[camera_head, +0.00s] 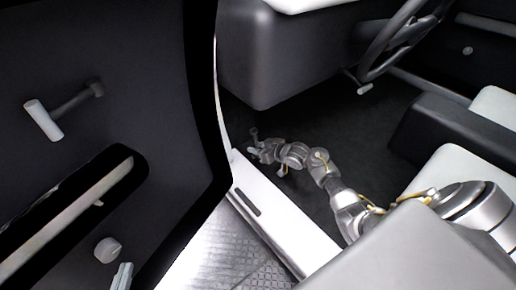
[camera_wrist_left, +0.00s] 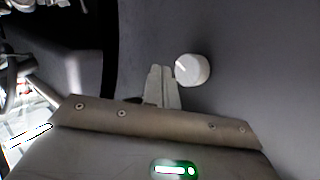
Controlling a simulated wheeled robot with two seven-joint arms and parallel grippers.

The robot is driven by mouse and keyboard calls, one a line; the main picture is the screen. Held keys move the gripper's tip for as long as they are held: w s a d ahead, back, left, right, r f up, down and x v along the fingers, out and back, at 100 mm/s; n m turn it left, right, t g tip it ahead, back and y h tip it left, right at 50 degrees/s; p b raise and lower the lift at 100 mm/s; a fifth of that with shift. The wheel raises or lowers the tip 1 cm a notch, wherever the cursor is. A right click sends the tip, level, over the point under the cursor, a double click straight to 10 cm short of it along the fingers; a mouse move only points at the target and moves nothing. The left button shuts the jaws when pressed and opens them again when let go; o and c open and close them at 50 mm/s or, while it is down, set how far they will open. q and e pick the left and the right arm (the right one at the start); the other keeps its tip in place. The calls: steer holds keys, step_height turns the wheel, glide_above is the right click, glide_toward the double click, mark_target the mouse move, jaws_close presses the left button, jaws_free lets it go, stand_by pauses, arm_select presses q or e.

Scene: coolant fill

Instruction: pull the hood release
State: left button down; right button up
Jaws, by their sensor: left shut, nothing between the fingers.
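The hood release cannot be told apart with certainty. A small dark upright piece (camera_head: 254,133) in the driver's footwell, by the sill, may be it or part of my gripper. My right arm reaches into the footwell, and its gripper (camera_head: 257,150) is at this spot, too small to show its fingers clearly. My left gripper (camera_head: 123,270) shows only its tips at the bottom left, beside the open door's inner panel. In the left wrist view its fingers (camera_wrist_left: 161,72) are shut and empty, just left of a round white knob (camera_wrist_left: 193,70).
The open door (camera_head: 150,100) fills the left, with a light-tipped handle (camera_head: 45,120), an armrest recess and the round knob (camera_head: 107,250). The white sill (camera_head: 275,225) lies below the footwell. Steering wheel (camera_head: 390,40) and dashboard (camera_head: 275,60) hang above; seats stand right.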

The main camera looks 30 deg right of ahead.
steer(key=shift+c, duration=0.4)
jaws_close()
